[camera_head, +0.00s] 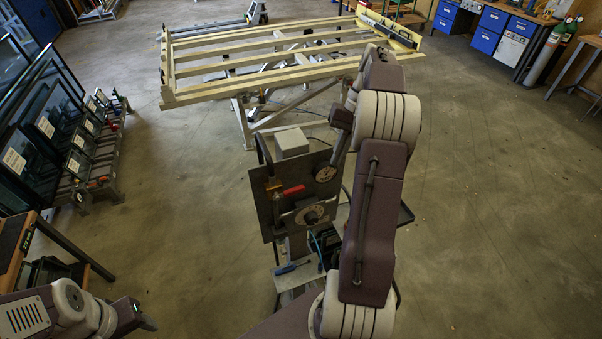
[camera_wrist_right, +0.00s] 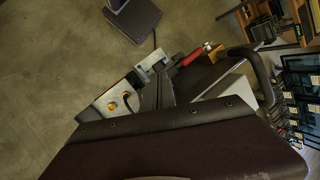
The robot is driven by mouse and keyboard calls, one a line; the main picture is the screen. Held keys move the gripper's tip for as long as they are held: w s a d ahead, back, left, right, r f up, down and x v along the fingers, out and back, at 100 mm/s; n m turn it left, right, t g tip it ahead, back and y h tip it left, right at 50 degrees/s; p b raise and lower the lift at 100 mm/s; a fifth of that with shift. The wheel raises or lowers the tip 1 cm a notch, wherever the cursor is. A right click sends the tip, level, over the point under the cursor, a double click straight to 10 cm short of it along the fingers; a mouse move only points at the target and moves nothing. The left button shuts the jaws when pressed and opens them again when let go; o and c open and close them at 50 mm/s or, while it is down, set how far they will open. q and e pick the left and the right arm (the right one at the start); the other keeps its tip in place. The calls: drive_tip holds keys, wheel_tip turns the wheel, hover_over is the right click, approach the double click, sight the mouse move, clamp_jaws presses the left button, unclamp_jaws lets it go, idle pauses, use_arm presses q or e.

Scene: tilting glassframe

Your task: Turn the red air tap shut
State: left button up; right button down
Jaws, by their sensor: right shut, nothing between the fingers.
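The red air tap lever (camera_head: 293,191) sits on the upright dark control panel (camera_head: 262,214), lying nearly level beside a brass fitting (camera_head: 273,185). The red lever also shows in the right wrist view (camera_wrist_right: 191,57), with brass near it. My right gripper (camera_head: 334,160) points down near the panel's upper right corner, by the round gauge (camera_head: 326,174), to the right of the lever and apart from it. It is shut and empty. Its fingertips are small and hard to make out. My left arm's end (camera_head: 130,316) is at the lower left, far from the panel; its fingers cannot be made out.
A round dial (camera_head: 310,214) is low on the panel, and a pale box (camera_head: 291,143) is behind it. A small shelf (camera_head: 297,276) is below. The tilting frame (camera_head: 250,62) stands behind. Glass panes (camera_head: 40,140) line the left.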

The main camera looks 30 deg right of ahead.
drive_tip(key=w+a+r+n+h+b, duration=0.1)
drive_tip(key=w+a+r+h, duration=0.2)
drive_tip(key=a+h, duration=0.1)
drive_tip(key=n+h+b, duration=0.1)
drive_tip(key=n, duration=0.2)
approach(295, 189)
drive_tip(key=f, duration=0.6)
drive_tip(key=shift+d+f+p, duration=0.2)
drive_tip(key=shift+f+p, duration=0.05)
drive_tip(key=shift+p, duration=0.15)
drive_tip(key=shift+a+f, duration=0.1)
drive_tip(key=shift+f, duration=0.1)
